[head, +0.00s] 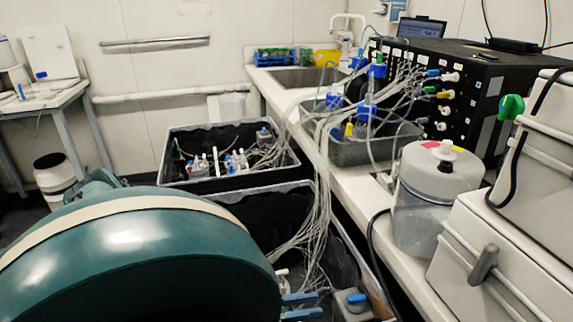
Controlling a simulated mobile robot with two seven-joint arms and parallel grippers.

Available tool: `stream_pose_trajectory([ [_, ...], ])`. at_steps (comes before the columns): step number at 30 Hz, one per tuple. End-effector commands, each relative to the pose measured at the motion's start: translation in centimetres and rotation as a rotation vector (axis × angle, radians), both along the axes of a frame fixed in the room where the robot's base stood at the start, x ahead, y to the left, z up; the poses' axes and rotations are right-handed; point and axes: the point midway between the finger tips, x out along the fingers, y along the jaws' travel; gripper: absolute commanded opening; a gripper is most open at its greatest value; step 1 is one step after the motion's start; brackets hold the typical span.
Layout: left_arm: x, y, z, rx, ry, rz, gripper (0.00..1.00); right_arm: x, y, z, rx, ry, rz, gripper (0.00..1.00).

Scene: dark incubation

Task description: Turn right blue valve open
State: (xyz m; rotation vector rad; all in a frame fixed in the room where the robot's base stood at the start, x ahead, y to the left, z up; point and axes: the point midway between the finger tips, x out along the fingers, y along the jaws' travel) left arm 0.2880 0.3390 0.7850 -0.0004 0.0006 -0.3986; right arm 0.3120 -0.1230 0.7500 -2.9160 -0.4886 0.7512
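A blue valve handle (357,298) sits on a small grey body in the dark bin at the bottom middle of the head view. My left gripper (320,305) shows as two blue fingers that stick out from behind my large teal arm. The fingers are apart with a gap between them, and nothing shows in the gap. They are to the left of the blue handle and apart from it in the picture. The rest of the gripper is hidden by the arm. I cannot see a second blue valve in the bin clearly. My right gripper is not in view.
Many clear tubes (318,195) run down from the black device (460,85) into the bins. A second black bin (172,150) with bottles stands behind. The counter (345,190) with a grey-lidded jar (438,175) and white boxes (520,240) bounds the right side.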

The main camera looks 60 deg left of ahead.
Motion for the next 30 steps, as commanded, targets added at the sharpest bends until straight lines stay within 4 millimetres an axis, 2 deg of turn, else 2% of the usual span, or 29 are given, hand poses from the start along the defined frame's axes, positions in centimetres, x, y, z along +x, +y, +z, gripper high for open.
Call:
stream_pose_trajectory([
  [1, -1.1, 0.4, 0.0, 0.003, 0.005, -0.002, 0.21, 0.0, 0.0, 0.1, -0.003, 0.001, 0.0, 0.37],
  [6, -3.4, 1.4, 0.0, 0.002, 0.002, -0.001, 0.21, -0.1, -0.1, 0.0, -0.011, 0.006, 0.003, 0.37],
  [12, -4.4, 1.8, 0.0, 0.0, 0.0, -0.001, 0.21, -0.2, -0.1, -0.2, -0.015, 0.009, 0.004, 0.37],
  [19, -4.4, 1.8, 0.0, 0.0, -0.001, 0.0, 0.21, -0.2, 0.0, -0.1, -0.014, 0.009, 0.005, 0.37],
  [24, -4.4, 1.8, 0.0, 0.0, -0.001, 0.001, 0.35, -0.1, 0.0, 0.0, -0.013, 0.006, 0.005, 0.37],
  [25, -4.3, 1.9, 0.1, -0.003, -0.001, 0.005, 0.35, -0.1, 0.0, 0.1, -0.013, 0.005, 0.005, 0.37],
  [28, -3.2, 2.4, 0.7, -0.031, -0.001, 0.067, 0.35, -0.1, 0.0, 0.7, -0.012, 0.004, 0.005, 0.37],
  [30, -1.6, 3.3, 1.5, -0.08, 0.003, 0.166, 0.35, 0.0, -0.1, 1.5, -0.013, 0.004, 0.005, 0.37],
])
